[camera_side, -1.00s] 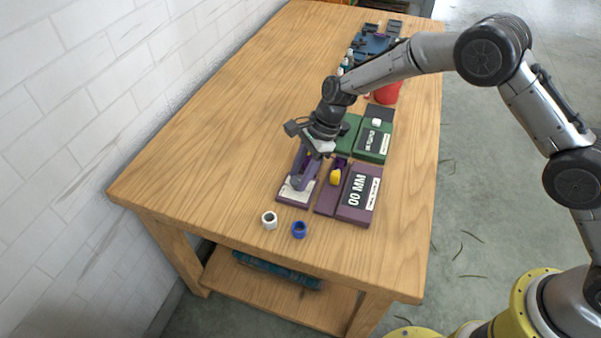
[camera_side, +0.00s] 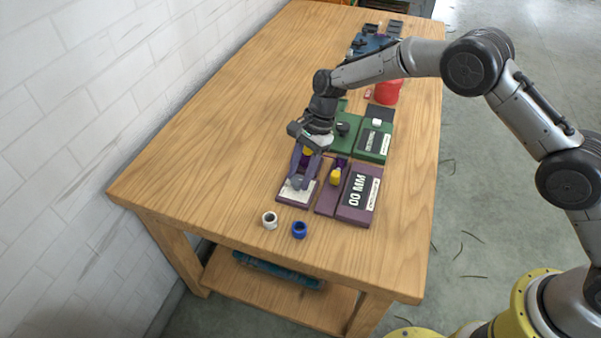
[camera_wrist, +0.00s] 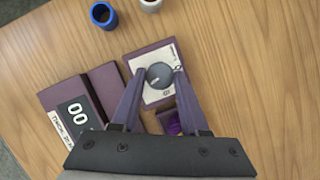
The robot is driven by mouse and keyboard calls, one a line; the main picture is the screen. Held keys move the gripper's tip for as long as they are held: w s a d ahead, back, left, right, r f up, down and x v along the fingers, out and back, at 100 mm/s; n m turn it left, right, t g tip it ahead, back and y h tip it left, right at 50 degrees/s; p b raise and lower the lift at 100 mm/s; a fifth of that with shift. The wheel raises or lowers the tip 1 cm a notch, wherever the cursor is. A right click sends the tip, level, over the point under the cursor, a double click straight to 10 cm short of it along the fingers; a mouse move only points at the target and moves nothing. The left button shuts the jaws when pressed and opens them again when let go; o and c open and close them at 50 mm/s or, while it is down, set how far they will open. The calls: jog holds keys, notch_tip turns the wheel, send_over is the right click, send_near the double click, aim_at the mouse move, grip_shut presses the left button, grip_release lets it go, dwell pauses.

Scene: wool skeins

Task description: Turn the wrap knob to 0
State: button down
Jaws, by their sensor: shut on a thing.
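The grey round wrap knob (camera_wrist: 159,76) sits on a white dial plate (camera_wrist: 152,95) on a purple base. My gripper (camera_wrist: 160,80) is shut on the knob, with one purple finger on each side of it. A pale mark shows on the knob's top; the scale marks around it are too small to read. In the side view my gripper (camera_side: 298,182) reaches down onto the white plate (camera_side: 297,195) and mostly covers the knob. The purple box beside it has a dark display (camera_side: 357,190) reading "00 MM".
A yellow piece (camera_side: 336,176) stands between the dial and display. Green units (camera_side: 372,142) and a red container (camera_side: 388,92) are behind. The table's left side is clear.

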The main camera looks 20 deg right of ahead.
jog(key=n, duration=0.2)
jog(key=n+g+h, duration=0.1)
jog(key=n, duration=0.1)
jog(key=shift+w+a+n+g, duration=0.1)
jog(key=shift+w+n+g, duration=0.1)
jog(key=shift+n+g, duration=0.1)
jog(key=n+h, duration=0.1)
jog(key=n, duration=0.2)
jog(key=shift+a+n+g, duration=0.1)
jog(key=shift+n+g, duration=0.3)
jog(key=n+h, duration=0.1)
jog(key=n, duration=0.3)
jog(key=shift+w+a+g+h, duration=0.1)
jog(key=shift+a+g+h, duration=0.05)
jog(key=shift+g+h, duration=0.2)
jog(key=shift+a+n+h, duration=0.1)
jog(key=shift+n+h, duration=0.65)
jog(key=shift+n, duration=1.25)
jog(key=shift+c, duration=2.2)
grip_release()
